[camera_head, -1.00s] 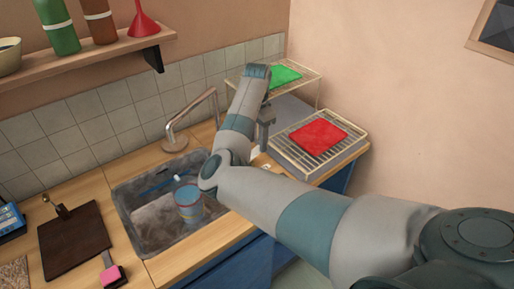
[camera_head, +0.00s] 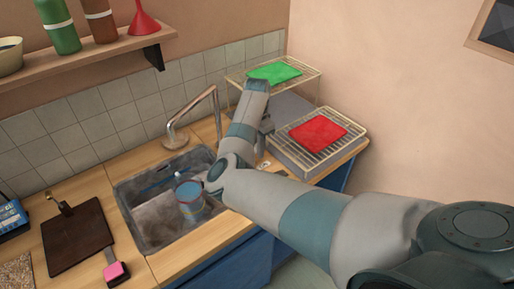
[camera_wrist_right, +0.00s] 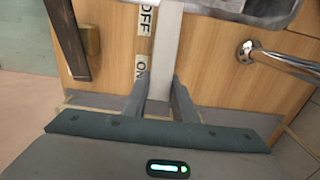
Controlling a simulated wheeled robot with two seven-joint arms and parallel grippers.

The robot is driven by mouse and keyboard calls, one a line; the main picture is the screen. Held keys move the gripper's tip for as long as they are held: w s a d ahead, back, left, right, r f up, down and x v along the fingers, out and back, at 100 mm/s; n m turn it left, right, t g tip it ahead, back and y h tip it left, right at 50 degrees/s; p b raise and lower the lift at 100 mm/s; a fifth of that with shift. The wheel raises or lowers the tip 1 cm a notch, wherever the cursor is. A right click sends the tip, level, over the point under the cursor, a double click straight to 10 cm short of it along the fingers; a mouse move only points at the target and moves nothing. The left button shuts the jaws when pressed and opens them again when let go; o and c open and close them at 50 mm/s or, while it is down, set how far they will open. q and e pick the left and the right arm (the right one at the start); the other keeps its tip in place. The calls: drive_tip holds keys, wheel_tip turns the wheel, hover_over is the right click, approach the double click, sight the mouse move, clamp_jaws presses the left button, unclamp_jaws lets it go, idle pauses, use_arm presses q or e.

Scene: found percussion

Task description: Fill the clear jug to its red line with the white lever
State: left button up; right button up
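The clear jug (camera_head: 190,196) stands upright in the sink, bluish inside; its red line and water level are too small to read. The tap spout (camera_head: 216,112) arches behind it, and I cannot make out a stream. My right gripper (camera_head: 267,127) is beyond the sink's right side, partly hidden by its own arm. In the right wrist view, the right gripper (camera_wrist_right: 161,85) has its two fingers against both sides of the white lever (camera_wrist_right: 164,45). The ON label (camera_wrist_right: 140,66) is beside the fingertips and the OFF label (camera_wrist_right: 145,20) is farther up. My left gripper is out of view.
The grey sink (camera_head: 146,228) also holds a blue stick-like thing. A dark board (camera_head: 74,238) lies on the left counter.

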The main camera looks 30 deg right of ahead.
drive_tip(key=shift+d+y+p, duration=0.15)
drive_tip(key=shift+y+p, duration=0.15)
drive_tip(key=shift+y, duration=0.1)
drive_tip(key=shift+f, duration=0.15)
drive_tip(key=o, duration=1.1)
drive_tip(key=shift+c, duration=0.2)
